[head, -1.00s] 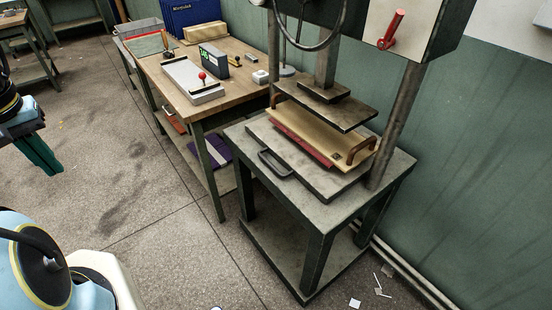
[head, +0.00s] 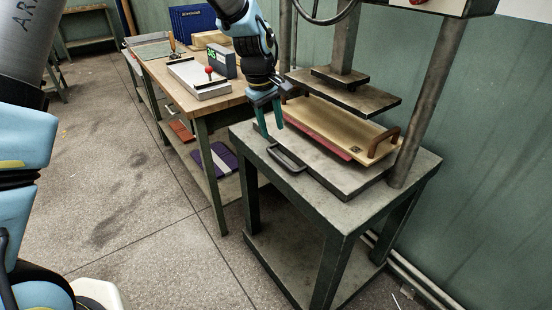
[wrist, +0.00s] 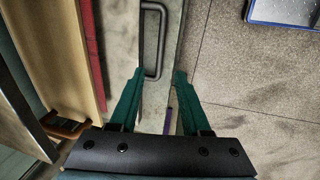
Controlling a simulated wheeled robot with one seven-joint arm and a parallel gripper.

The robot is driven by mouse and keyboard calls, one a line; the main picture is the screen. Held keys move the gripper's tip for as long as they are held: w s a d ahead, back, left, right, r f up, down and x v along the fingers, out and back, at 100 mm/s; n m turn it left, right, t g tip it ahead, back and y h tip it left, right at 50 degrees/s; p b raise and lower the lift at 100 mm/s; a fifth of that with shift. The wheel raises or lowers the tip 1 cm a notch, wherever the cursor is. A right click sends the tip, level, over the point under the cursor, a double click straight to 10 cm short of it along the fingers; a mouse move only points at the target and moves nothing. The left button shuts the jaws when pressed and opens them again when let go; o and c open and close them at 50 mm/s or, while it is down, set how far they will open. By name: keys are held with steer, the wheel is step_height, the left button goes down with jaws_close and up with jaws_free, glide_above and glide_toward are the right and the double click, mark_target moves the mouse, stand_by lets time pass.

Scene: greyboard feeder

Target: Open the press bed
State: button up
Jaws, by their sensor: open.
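The press bed (head: 325,172) is a grey metal plate on the press stand, with a dark bar handle (head: 286,158) on its front edge. A tan board with a red layer (head: 335,128) and brown end handles lies on it, below the raised upper platen (head: 380,101). My gripper (head: 269,122) is open and empty, just above and behind the handle in the head view. In the wrist view the bed (wrist: 118,40) lies left, and the handle (wrist: 161,40) appears ahead of the two green fingertips, its near end roughly between them. I cannot tell whether they touch it.
A wooden workbench (head: 160,70) stands to the left, holding a grey device with a red knob (head: 200,80). The press column (head: 428,100) rises on the right. The floor (head: 120,190) in front of bench and press is clear.

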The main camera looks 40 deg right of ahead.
mark_target(278, 157)
steer(key=f, duration=0.3)
steer(key=d+f+p, duration=0.1)
steer(key=f, duration=0.2)
steer(key=d+f, duration=0.1)
steer(key=f, duration=0.3)
steer(key=shift+p, duration=0.4)
jaws_close()
stand_by(0.9)
